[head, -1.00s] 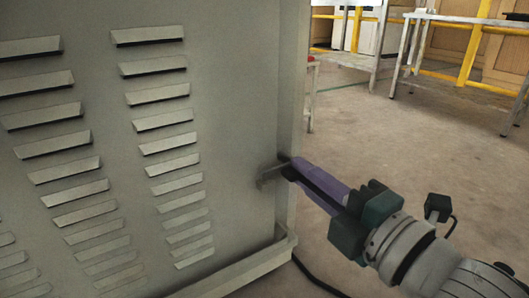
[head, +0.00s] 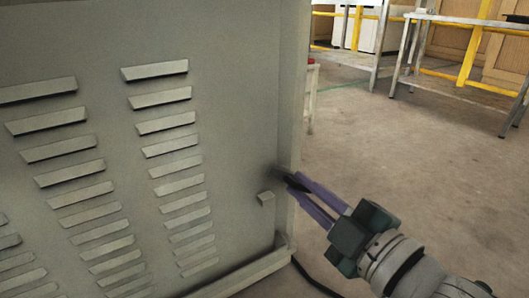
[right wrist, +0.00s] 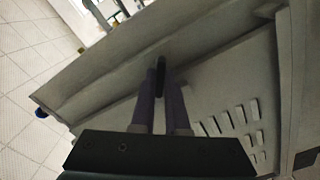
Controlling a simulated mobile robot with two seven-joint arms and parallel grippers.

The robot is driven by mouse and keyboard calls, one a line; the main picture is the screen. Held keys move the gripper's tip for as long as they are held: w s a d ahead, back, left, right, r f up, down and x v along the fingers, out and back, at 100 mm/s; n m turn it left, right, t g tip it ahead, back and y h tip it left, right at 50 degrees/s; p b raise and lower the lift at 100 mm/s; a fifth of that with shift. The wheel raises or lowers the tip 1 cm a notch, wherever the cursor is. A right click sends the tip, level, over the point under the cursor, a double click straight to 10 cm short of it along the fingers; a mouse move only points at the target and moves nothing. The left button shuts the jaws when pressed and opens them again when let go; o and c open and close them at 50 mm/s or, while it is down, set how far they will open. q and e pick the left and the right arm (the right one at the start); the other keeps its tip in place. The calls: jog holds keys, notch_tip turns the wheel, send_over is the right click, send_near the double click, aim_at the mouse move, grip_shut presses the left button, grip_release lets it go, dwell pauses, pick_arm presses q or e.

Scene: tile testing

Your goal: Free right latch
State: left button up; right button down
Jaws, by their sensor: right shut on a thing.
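A grey vented panel (head: 225,150) fills the left of the head view. The fingertips hide the exact contact. My left gripper is not in view.
A grey frame post (head: 293,90) runs along the panel's right side, with a ledge (head: 245,275) below. A dark cable (head: 315,280) lies on the floor. The floor (head: 400,140) to the right is open. Tables (head: 470,95) stand farther back.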

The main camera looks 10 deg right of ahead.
jog(key=m+p, duration=0.2)
jog(key=m, duration=0.8)
jog(key=shift+d+r+m, duration=0.1)
jog(key=shift+d+m, duration=0.05)
jog(key=shift+m, duration=0.15)
dwell(0.4)
jog(key=c, duration=0.9)
grip_release()
